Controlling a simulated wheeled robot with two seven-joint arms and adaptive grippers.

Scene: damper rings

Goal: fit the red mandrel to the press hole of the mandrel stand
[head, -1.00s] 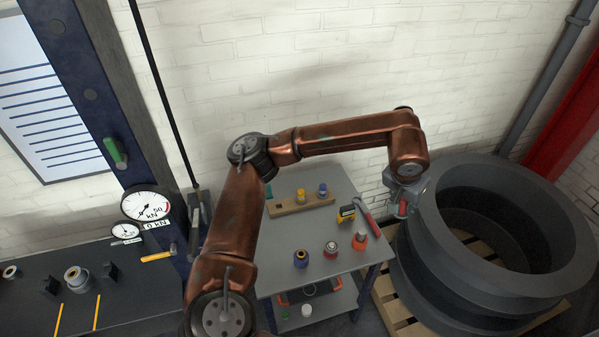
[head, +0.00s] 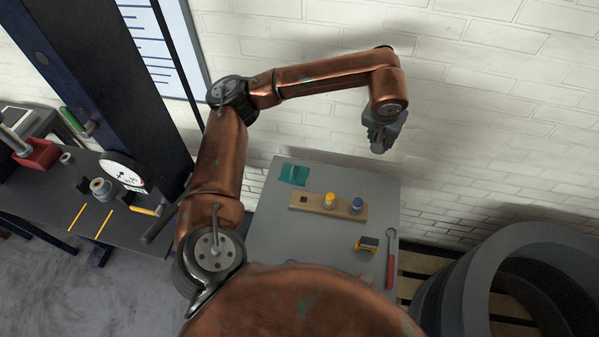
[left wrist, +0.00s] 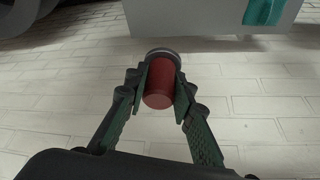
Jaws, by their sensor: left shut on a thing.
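My left gripper (head: 379,146) hangs in the air in front of the white wall, beyond the back right of the grey table. In the left wrist view the gripper (left wrist: 161,78) is shut on the red mandrel (left wrist: 158,88), a red cylinder with a grey rim at one end. The head view does not clearly show the mandrel. The wooden mandrel stand (head: 343,212) lies on the table, left of and below the gripper. It has a dark hole (head: 304,199) at its left end, then a yellow mandrel (head: 329,201) and a blue mandrel (head: 357,205). My right gripper is not in view.
The table (head: 275,235) also bears a teal piece (head: 294,174), a yellow-black device (head: 367,244) and a red-handled wrench (head: 390,262). My copper arm hides the table's front. Large dark rings (head: 455,285) stand on the right. A press with a gauge (head: 122,170) stands left.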

